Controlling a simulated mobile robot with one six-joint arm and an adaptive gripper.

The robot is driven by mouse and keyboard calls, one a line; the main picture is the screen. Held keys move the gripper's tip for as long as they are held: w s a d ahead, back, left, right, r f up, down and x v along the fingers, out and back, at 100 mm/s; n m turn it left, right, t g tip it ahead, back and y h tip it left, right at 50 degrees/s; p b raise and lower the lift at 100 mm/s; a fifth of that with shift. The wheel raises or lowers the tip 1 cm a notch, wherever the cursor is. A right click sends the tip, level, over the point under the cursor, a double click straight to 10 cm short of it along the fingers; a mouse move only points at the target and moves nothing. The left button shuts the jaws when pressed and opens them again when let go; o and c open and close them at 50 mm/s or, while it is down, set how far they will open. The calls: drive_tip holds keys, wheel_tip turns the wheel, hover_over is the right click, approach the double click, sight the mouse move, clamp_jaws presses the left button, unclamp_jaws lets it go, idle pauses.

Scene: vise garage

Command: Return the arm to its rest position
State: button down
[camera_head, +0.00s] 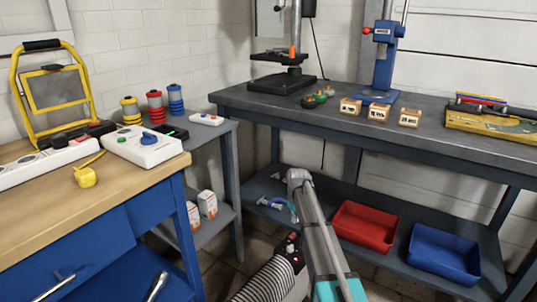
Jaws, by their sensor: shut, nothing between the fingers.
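My arm (322,240) rises from the bottom edge, right of centre, in the head view. Its grey link leans up and left to a rounded joint (300,180) in front of the dark workbench. The fingers of my gripper cannot be made out; the parts beyond the joint are hidden or out of frame. A ribbed light-and-dark body with a black and red top (288,250) stands just left of the link; I cannot tell what it is.
The dark workbench (430,140) carries a drill press (283,80), a blue press (384,60) and small boxes. Its lower shelf holds a red bin (365,227) and a blue bin (445,256). A wood-topped blue bench (90,208) stands at left. A small grey table (205,138) stands between.

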drive_tip(key=s+d+r+m+p, duration=0.1)
drive_tip(key=s+r+m+p, duration=0.15)
drive_tip(key=s, duration=1.25)
drive_tip(key=s+d+r+m+p, duration=0.1)
drive_tip(key=s+r+m+p, duration=0.15)
drive_tip(key=s, duration=1.15)
wheel_tip(320, 180, up, 39)
drive_tip(key=p, duration=3.8)
drive_tip(key=shift+w+a+f+p, duration=0.15)
drive_tip(key=shift+a+p, duration=0.05)
drive_tip(key=shift+p, duration=0.1)
